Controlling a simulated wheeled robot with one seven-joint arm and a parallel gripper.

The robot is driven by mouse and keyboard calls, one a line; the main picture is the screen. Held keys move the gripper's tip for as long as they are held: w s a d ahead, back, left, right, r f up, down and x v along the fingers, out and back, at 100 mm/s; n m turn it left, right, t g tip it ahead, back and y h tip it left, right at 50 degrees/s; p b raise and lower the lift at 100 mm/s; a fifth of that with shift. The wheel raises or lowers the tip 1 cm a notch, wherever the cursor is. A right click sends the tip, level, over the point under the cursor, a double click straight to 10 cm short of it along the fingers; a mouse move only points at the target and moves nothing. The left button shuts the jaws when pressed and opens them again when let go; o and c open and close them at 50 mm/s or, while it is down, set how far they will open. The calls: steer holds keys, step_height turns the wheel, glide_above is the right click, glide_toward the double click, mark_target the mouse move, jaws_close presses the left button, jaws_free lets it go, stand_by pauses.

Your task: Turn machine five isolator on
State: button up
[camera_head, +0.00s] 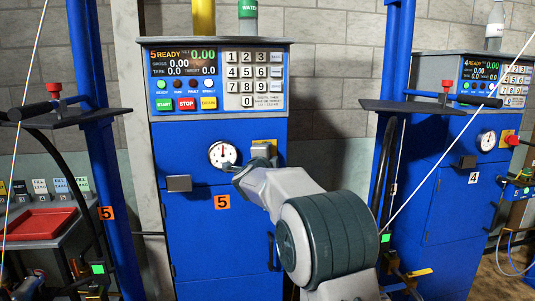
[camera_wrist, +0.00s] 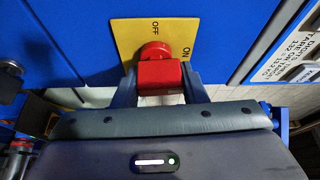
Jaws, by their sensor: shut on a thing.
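The machine five isolator is a red knob (camera_wrist: 158,72) on a yellow plate (camera_wrist: 127,38) marked OFF and ON, seen in the wrist view. My gripper (camera_wrist: 160,88) has one finger on each side of the red knob and is shut on it. I cannot tell for sure which mark the knob points to. In the head view the blue machine five (camera_head: 222,255) stands in the middle with an orange 5 label. My gripper (camera_head: 256,166) reaches its upper right front there, hiding the red knob; part of the yellow plate (camera_head: 268,143) shows above it.
The lit control panel (camera_head: 216,80) is just above my gripper, and a round gauge (camera_head: 222,154) is to its left. Machine four (camera_head: 462,190) stands at the right. Blue posts (camera_head: 93,120) and a red tray (camera_head: 38,223) are at the left.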

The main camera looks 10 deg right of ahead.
steer(key=shift+m, duration=0.6)
steer(key=o, duration=1)
steer(key=b+v, duration=0.1)
steer(key=v, duration=1.2)
steer(key=shift+s+a+r, duration=0.2)
steer(key=shift+s+r, duration=0.05)
steer(key=shift+s, duration=0.1)
